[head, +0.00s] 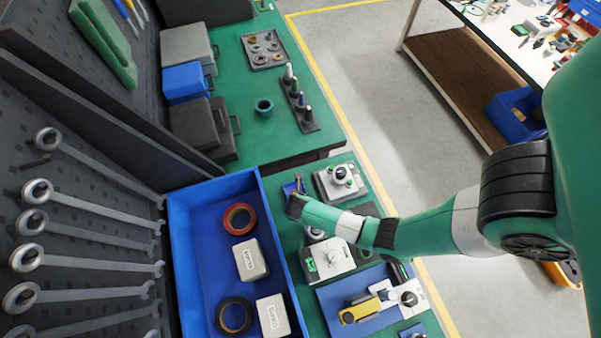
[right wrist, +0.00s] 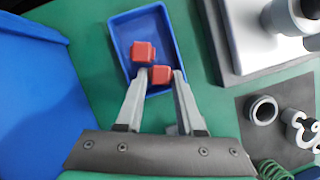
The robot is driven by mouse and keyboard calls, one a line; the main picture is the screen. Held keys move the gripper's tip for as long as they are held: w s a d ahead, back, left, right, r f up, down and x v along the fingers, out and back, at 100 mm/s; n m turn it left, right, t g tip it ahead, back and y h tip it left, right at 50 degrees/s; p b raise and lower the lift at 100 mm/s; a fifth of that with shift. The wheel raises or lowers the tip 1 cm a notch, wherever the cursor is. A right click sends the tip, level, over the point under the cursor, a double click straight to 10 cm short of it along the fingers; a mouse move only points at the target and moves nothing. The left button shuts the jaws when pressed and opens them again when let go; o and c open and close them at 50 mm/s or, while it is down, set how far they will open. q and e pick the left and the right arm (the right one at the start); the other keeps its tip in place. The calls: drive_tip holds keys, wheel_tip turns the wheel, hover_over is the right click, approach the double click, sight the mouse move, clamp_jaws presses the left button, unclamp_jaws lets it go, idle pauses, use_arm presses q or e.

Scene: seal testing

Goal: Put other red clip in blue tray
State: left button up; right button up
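A small blue tray (right wrist: 172,28) fills the upper middle of the right wrist view. In the head view it (head: 289,188) is mostly hidden by my right gripper (head: 297,196). One red clip (right wrist: 143,52) lies inside the tray. Another red clip (right wrist: 163,73) is between the fingertips of my right gripper (right wrist: 161,76), over the near part of the tray. The fingertips appear to touch its two sides, so the gripper looks shut on it. Its height above the tray floor is hard to tell. My left gripper is not in view.
A large blue bin (head: 264,212) with tape rolls and boxes stands left of the small tray; its wall (right wrist: 30,28) shows in the right wrist view. A grey metal fixture (head: 339,180) stands close on the right. Rings (right wrist: 264,110) and a green spring (right wrist: 272,170) lie nearby.

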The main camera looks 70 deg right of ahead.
drive_tip(key=shift+r, duration=0.1)
drive_tip(key=shift+r, duration=0.35)
drive_tip(key=p+v, duration=0.4)
drive_tip(key=v, duration=0.7)
drive_tip(key=shift+a+r, duration=0.15)
drive_tip(key=shift+a, duration=0.05)
